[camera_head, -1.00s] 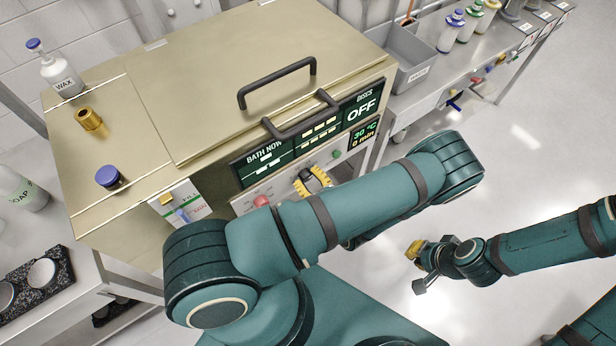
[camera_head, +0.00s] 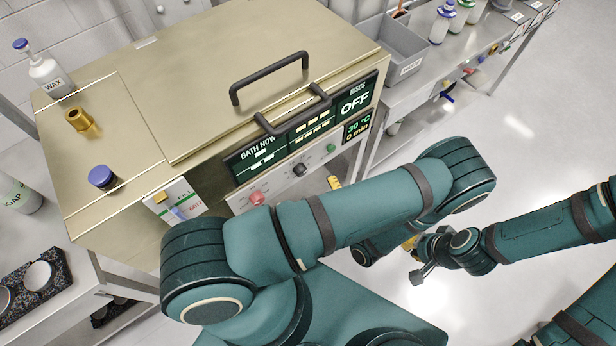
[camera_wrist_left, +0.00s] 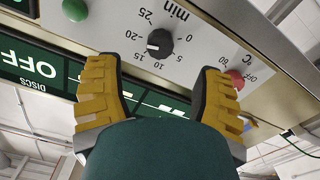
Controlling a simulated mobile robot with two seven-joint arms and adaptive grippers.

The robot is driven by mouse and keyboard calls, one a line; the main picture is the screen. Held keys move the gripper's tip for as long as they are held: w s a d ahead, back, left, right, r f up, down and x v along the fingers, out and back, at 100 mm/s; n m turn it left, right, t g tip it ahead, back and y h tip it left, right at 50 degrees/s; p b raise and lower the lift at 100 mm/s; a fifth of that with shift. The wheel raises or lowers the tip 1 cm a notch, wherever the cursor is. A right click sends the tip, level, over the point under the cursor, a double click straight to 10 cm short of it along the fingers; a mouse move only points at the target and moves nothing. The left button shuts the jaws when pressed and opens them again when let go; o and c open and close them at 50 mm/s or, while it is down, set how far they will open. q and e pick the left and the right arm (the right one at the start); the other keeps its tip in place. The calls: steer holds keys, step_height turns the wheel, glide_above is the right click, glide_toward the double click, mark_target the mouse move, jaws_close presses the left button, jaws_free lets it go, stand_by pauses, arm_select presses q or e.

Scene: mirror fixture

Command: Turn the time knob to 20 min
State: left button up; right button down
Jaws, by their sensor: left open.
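The black time knob (camera_head: 299,170) is on the front panel between the red knob (camera_head: 257,198) and the green button (camera_head: 331,148). In the left wrist view the time knob (camera_wrist_left: 159,43) shows upside down, with min numbers around it and a white mark on its left part. My left gripper (camera_wrist_left: 160,70) is open; its yellow-padded fingers stand to either side of the knob in that view, not closed on it. In the head view only a bit of the left gripper (camera_head: 334,182) shows past my arm, off the knob. My right gripper (camera_head: 415,260) is open, empty, over the floor.
The black lid handle (camera_head: 295,110) overhangs the panel. A grey bin (camera_head: 403,62) stands right of the bath. A brass part (camera_head: 82,121) and blue cap (camera_head: 102,177) are on top.

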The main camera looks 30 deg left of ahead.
arm_select(q)
steer(key=v, duration=0.5)
stand_by(0.5)
